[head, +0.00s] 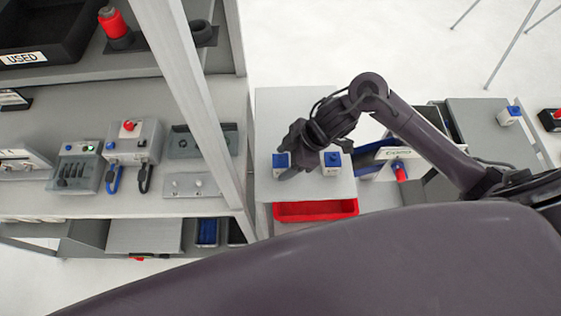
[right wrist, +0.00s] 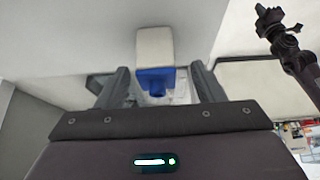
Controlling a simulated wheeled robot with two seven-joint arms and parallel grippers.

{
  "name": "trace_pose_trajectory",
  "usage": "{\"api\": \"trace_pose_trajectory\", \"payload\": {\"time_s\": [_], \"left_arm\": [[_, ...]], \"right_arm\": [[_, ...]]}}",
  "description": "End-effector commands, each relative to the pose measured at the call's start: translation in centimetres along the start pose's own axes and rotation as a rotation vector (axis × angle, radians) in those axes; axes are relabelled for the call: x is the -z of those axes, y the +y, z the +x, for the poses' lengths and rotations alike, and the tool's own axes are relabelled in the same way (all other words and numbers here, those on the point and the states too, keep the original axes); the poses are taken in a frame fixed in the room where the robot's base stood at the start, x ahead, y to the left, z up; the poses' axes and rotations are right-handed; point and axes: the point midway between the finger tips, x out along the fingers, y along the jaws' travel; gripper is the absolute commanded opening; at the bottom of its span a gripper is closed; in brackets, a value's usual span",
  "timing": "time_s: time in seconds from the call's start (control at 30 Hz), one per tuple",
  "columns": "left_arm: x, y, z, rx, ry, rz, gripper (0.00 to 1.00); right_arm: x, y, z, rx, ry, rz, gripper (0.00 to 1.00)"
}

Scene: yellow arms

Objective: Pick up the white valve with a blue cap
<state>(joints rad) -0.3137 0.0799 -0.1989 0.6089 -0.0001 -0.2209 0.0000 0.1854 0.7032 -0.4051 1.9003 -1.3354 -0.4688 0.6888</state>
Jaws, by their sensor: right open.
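Two white valves with blue caps stand on the grey cabinet top, a left one (head: 281,161) and a right one (head: 331,163). My right gripper (head: 292,160) is over this top, close to the left valve and partly in front of it. In the right wrist view, one white valve with a blue cap (right wrist: 155,55) shows at and just beyond the gap between the open fingers of my right gripper (right wrist: 161,82). No finger clearly touches it. Another blue-capped white valve (head: 508,116) stands far right. My left gripper does not show in the head view.
A red bin (head: 316,210) sits under the cabinet top. A grey shelf rack (head: 195,100) with a pale upright stands at left, carrying control boxes (head: 132,142) and a black USED bin (head: 60,52). A red-and-white item (head: 400,171) lies right of the valves.

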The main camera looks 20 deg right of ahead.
Motion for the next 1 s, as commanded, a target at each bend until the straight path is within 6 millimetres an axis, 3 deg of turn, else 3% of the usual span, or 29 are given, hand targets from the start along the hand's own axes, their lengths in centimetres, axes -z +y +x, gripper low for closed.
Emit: {"api": "trace_pose_trajectory", "payload": {"time_s": [0.2,0.33,0.47,0.83,1.0], "left_arm": [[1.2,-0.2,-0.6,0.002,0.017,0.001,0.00],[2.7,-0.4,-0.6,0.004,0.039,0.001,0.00],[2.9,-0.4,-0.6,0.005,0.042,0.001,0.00],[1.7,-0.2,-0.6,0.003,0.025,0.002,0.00],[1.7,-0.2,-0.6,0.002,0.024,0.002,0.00]], "right_arm": [[-0.1,0.0,2.5,0.000,0.000,0.002,0.62],[-0.1,0.0,2.7,-0.002,0.000,-0.002,0.62],[-0.1,0.0,2.7,-0.002,0.000,-0.002,0.60],[-0.1,0.1,2.6,-0.002,0.000,-0.001,0.12],[-0.1,0.1,2.6,-0.003,0.001,-0.001,0.12]]}}
